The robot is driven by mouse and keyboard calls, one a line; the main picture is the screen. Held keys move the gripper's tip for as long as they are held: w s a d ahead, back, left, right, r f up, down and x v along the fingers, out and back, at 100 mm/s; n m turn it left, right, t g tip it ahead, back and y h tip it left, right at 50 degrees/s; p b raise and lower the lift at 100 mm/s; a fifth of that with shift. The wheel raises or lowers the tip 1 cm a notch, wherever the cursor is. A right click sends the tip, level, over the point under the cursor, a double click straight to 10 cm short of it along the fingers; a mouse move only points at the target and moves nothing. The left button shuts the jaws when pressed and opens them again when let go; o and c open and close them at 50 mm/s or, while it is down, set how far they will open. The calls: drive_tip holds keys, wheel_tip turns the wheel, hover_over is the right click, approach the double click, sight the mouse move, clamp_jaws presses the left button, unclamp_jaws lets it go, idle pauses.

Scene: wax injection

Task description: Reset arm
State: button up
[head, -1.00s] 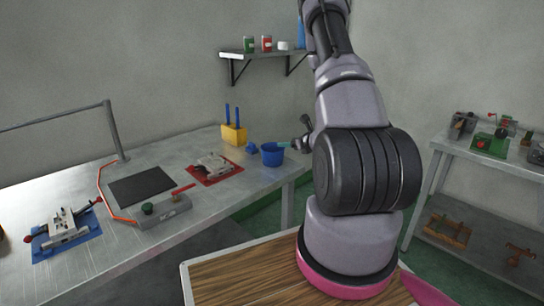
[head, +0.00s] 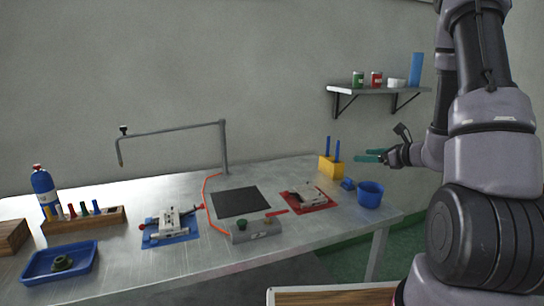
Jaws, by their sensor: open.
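My gripper (head: 370,157) shows in the head view at the right, above the blue cup (head: 370,194) and near the yellow holder (head: 331,167). Its teal fingers point left and are apart, with nothing seen between them. It is clear of the bench top. My arm rises at the right side of the picture and folds back down to the gripper.
The metal bench (head: 330,232) carries a mould on a blue mat (head: 170,238), a mould on a red mat (head: 308,205), a black pad (head: 242,202), a blue tray (head: 88,254) and a rack of bottles (head: 110,217). A shelf (head: 350,90) hangs on the wall. A bent pole (head: 224,150) stands on the bench.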

drive_tip(key=s+a+r+n+g+y, duration=0.3)
drive_tip(key=s+a+r+n+g, duration=0.4)
drive_tip(key=s+a+r+n, duration=0.65)
drive_tip(key=s+d+r+n+t+h, duration=0.1)
drive_tip(key=s+d+r+n+h, duration=0.1)
drive_tip(key=s+r+n+h, duration=0.2)
drive_tip(key=s+d+r+n+t+h, duration=0.1)
drive_tip(key=s+d+r+n+h, duration=0.2)
drive_tip(key=s+n, duration=0.3)
drive_tip(key=s+r+h, duration=0.1)
drive_tip(key=s, duration=0.2)
drive_tip(key=shift+r+h, duration=0.3)
drive_tip(key=shift+r, duration=0.05)
